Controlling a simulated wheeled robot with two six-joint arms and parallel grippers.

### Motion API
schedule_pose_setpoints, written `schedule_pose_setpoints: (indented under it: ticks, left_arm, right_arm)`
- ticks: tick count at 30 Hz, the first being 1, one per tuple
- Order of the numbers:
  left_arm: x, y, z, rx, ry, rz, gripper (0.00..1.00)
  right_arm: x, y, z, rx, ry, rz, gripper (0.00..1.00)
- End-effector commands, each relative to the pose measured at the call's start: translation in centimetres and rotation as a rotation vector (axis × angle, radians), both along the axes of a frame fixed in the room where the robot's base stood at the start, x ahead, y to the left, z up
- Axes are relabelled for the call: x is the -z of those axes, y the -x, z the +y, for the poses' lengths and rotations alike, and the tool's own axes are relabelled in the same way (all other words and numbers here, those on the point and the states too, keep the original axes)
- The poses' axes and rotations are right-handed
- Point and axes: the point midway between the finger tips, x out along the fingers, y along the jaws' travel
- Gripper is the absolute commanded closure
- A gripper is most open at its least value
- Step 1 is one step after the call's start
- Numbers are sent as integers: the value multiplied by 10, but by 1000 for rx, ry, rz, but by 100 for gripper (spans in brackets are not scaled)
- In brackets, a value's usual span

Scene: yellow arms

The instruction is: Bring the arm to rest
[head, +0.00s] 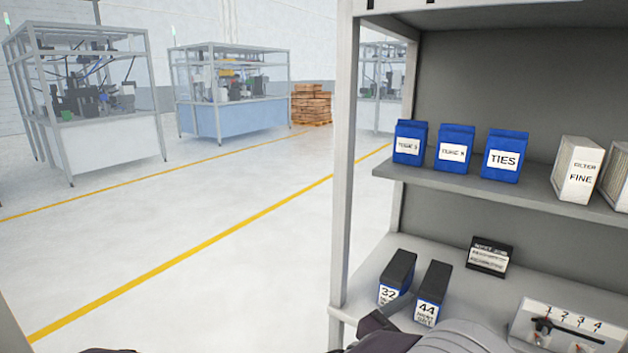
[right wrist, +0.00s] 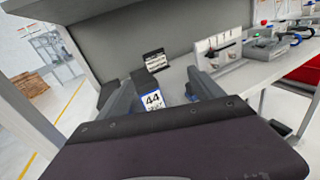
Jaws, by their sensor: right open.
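My right gripper (head: 378,322) is low in the head view, in front of the lower shelf, with much of it cut off by the bottom edge. In the right wrist view its two grey fingers (right wrist: 160,95) are spread apart. The box marked 44 (head: 433,294) stands upright on the shelf and shows in the gap between the fingers in the wrist view (right wrist: 153,98). I cannot tell whether a finger touches it. The box marked 32 (head: 397,278) stands just left of it. My left gripper cannot be made out.
The upper shelf (head: 525,192) holds blue packs (head: 455,148) and filter boxes (head: 577,170). A grey post (head: 348,170) bounds the rack's left side.

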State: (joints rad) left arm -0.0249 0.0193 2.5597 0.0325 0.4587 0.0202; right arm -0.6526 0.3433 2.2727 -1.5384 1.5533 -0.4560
Motion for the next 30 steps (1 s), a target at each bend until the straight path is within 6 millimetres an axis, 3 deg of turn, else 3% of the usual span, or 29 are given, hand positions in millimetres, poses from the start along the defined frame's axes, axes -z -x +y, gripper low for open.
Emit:
schedule_pose_setpoints:
  ticks: [1,5,8,10,12,13,16,19,23,30]
  left_arm:
    - [-12,0,0,0,0,0,64]
    - [-32,0,0,0,0,0,64]
    - [-54,0,0,0,0,0,64]
    - [-73,0,0,0,0,0,64]
    - [-84,0,0,0,0,0,64]
    - [-86,0,0,0,0,0,64]
    - [-84,0,0,0,0,0,64]
    - [-81,0,0,0,0,0,64]
    - [-81,0,0,0,0,0,64]
    - [-81,0,0,0,0,0,64]
  right_arm:
    - [-10,9,-22,70,-27,7,24]
    - [-8,49,-80,298,-166,37,24]
    - [10,108,-118,564,-398,35,24]
    - [36,164,-120,827,-676,-25,24]
    - [68,199,-88,1081,-984,-158,24]
    - [79,204,-71,1171,-1103,-227,24]
    - [108,193,-14,1396,-1428,-462,24]
    - [120,169,22,1532,-1627,-657,24]
    - [120,143,33,1581,-1746,-815,24]
    - [120,142,33,1585,-1746,-827,24]
